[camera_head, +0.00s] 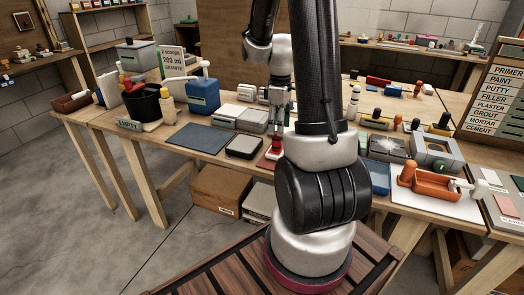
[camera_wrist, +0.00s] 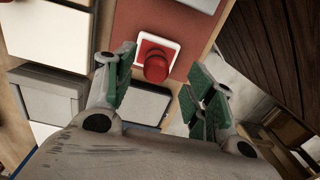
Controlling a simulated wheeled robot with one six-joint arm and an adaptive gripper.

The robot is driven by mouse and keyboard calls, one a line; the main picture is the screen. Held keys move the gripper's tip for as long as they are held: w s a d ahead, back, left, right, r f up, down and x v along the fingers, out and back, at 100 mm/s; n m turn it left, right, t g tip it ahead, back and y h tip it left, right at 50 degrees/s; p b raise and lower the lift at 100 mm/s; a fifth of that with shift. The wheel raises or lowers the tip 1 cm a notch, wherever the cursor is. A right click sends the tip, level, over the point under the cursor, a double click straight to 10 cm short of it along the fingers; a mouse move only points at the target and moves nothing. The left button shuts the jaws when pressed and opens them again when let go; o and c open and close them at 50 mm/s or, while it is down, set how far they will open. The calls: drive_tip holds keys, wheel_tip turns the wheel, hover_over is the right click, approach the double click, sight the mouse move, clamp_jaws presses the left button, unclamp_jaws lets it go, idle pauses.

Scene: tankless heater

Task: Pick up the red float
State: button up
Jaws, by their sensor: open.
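The red float (camera_wrist: 156,65) shows in the wrist view as a red knob-like handle on a white-edged square base. It lies on a reddish-brown mat (camera_wrist: 138,20). In the head view, the float (camera_head: 275,146) is partly hidden at the bench's front edge, just below my gripper (camera_head: 277,117). In the wrist view, my gripper (camera_wrist: 158,76) is open, with green-padded fingers on either side of the float in the picture. The jaws hold nothing. I cannot tell how much height is left between the fingertips and the handle.
A black-edged pad (camera_head: 244,146) and grey boxes (camera_head: 253,120) stand left of the float. A blue container (camera_head: 203,95) and a black bucket (camera_head: 141,103) are farther left. An orange tray (camera_head: 436,184) is at the right. A grey box (camera_wrist: 48,102) shows beside my left finger.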

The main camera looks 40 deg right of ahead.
sight(276, 142)
drive_tip(key=shift+w+r+n, duration=0.1)
drive_tip(key=shift+w+n, duration=0.35)
drive_tip(key=shift+n, duration=0.05)
drive_tip(key=shift+w+n, duration=0.15)
drive_tip(key=shift+n, duration=0.45)
drive_tip(key=f, duration=0.8)
drive_tip(key=shift+s+a, duration=0.15)
drive_tip(key=shift+s, duration=0.1)
drive_tip(key=shift+r, duration=0.1)
